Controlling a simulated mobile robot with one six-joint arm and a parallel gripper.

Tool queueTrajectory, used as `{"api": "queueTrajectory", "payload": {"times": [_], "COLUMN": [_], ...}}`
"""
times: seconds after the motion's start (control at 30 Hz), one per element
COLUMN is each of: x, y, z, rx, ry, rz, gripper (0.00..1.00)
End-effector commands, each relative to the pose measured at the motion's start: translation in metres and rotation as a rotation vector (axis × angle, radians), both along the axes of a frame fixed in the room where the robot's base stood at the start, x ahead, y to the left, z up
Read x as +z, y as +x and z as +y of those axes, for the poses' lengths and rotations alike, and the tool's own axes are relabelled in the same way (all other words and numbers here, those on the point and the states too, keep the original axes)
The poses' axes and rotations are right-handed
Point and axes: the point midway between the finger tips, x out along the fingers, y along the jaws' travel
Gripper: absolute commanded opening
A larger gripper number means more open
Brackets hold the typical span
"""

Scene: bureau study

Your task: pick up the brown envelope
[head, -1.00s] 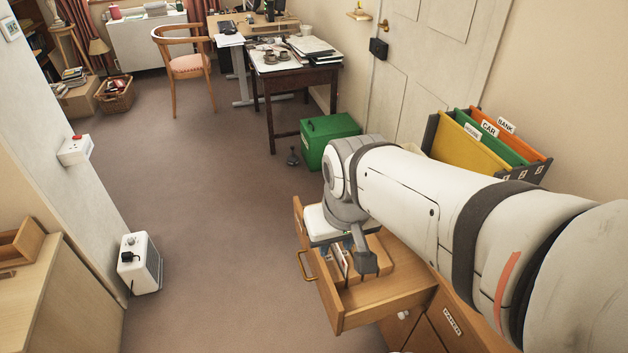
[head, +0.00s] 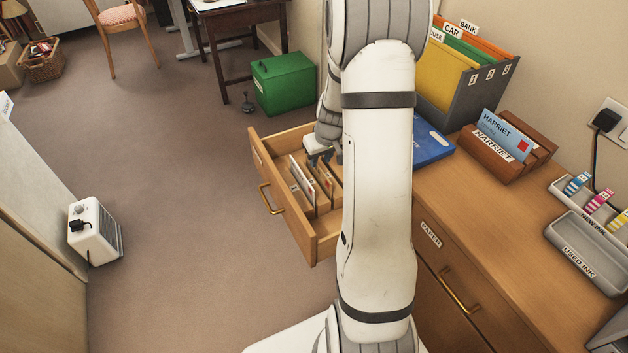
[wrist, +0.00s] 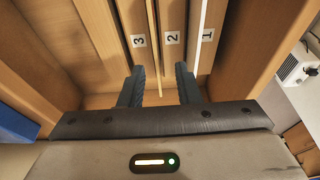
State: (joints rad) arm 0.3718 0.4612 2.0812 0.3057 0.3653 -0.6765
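The open wooden drawer (head: 288,212) holds upright envelopes in slots. In the wrist view, a thin tan-brown edge, which looks like the brown envelope (wrist: 153,40), stands between dividers numbered 3 and 2. A white envelope (wrist: 201,38) stands between dividers 2 and 1. My gripper (wrist: 160,68) is open, one finger on each side of the brown edge, with gaps visible on both sides. In the head view my gripper (head: 322,150) is at the far end of the drawer, partly hidden by my arm. There, the envelopes' faces are small and partly covered.
The desk top (head: 470,215) right of the drawer holds a blue folder (head: 432,142), a letter rack (head: 515,155), a file box (head: 462,90) and ink trays (head: 580,245). A green box (head: 283,83) stands beyond the drawer.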

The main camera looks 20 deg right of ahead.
Motion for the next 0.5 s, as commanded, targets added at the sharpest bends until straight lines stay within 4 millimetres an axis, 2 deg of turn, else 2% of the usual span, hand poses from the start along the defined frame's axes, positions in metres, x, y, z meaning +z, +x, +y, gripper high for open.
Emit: {"api": "queueTrajectory", "payload": {"times": [0.03, 0.5], "x": [-0.009, -0.060], "y": [0.002, 0.024], "z": [-0.004, -0.004], "rx": [-0.002, 0.001], "ry": [0.000, -0.001], "rz": [0.002, 0.003], "gripper": [0.30, 0.30]}}
